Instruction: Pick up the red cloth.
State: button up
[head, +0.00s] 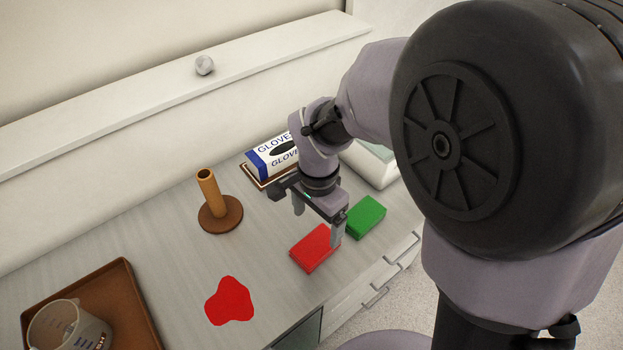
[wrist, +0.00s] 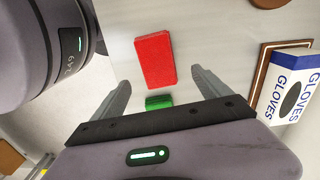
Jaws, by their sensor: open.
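The red cloth (head: 230,302) is a flat, irregular red patch on the counter, left of my gripper in the head view. It does not show in the wrist view. My gripper (head: 318,222) is open and empty, above the counter by a red block. That red block (head: 310,252) lies flat, and one finger partly covers it in the head view. In the wrist view the red block (wrist: 156,60) lies beyond the fingertips of my gripper (wrist: 161,82). Nothing is between the fingers that I can see being held.
A green block (head: 367,217) lies right of the red block. A brown holder with an upright post (head: 211,205) stands behind the cloth. A brown tray (head: 140,301) with a clear beaker (head: 65,328) is at left. A glove box (head: 270,156) stands at the back. The counter's front edge is near.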

aim_at(315, 245)
jog(key=f+b, duration=0.1)
jog(key=f, duration=0.1)
jog(key=f+b, duration=0.1)
jog(key=f, duration=0.2)
jog(key=s+f+b, duration=0.1)
jog(key=f, duration=0.2)
jog(key=shift+a, duration=0.15)
jog(key=shift+w+r, duration=0.1)
jog(key=shift+r, duration=0.05)
jog(key=c, duration=1.4)
jog(key=shift+c, duration=0.2)
